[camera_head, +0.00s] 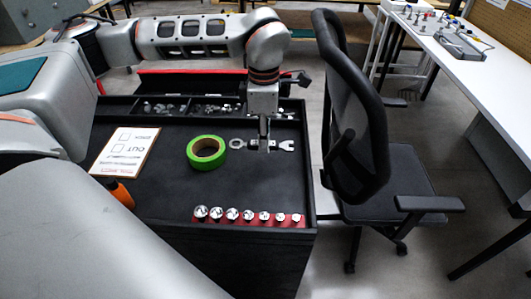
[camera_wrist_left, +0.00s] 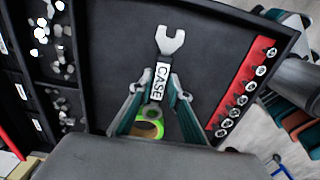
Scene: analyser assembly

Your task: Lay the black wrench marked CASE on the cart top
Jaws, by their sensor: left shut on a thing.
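The wrench (camera_head: 287,145) has a black handle, silver ends and a white label reading CASE (camera_wrist_left: 158,80) in the left wrist view. My left gripper (camera_head: 265,143) points down over the cart top, shut on the wrench's handle. The wrench lies roughly level, with its open end to the right and its ring end to the left in the head view. I cannot tell whether it touches the black cart top (camera_head: 190,180) or hangs just above it. My right gripper is not in view.
A green tape roll (camera_head: 206,153) sits beside the ring end. A clipboard (camera_head: 125,151) and an orange-handled object (camera_head: 122,194) are at left. A red rail of sockets (camera_head: 246,217) lines the front edge; small-parts bins (camera_head: 165,107) line the back. A chair (camera_head: 365,130) stands at right.

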